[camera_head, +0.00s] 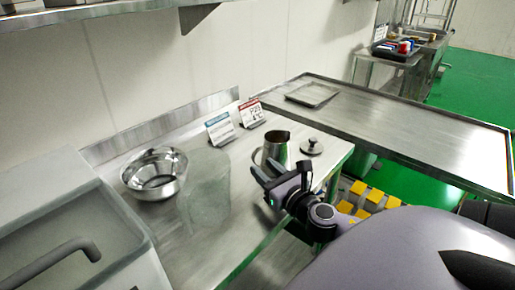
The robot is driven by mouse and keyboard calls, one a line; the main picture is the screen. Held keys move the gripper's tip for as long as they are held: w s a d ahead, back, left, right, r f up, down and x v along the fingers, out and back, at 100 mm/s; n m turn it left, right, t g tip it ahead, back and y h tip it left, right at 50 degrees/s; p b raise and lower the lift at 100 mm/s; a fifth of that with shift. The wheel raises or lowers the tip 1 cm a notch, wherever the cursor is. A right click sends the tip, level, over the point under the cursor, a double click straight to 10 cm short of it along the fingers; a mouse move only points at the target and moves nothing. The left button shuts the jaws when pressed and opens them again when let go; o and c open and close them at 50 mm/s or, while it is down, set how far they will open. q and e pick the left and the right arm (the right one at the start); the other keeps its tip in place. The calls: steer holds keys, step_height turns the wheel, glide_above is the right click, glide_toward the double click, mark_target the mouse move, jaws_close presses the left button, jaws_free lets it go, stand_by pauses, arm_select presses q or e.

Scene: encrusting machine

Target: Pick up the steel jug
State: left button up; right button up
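The steel jug (277,147) stands upright near the right end of the steel worktop, with its handle on its left side. My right gripper (280,172) is just in front of the jug, at the near edge of the worktop. Its dark fingers look spread apart, and they overlap the jug's lower part in the picture. I cannot tell whether they touch it. The jug's base is partly hidden by the gripper. My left gripper is not in view.
A round steel lid (311,147) with a knob lies right of the jug. Two small signs (220,128) (251,112) stand behind it. A steel bowl (154,175) and a sink (75,240) are at left. A long steel table (420,130) holding a flat tray (312,95) extends right.

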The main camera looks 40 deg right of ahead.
steer(key=shift+w+d+r, duration=0.1)
steer(key=shift+w, duration=0.4)
steer(key=shift+w+d+r, duration=0.1)
steer(key=shift+w, duration=0.35)
steer(key=shift+w+d+p, duration=0.25)
steer(key=shift+w, duration=1.15)
steer(key=shift+w+d+p, duration=0.2)
steer(key=shift+w, duration=1.15)
steer(key=shift+c, duration=0.3)
jaws_close()
steer(key=shift+r, duration=0.1)
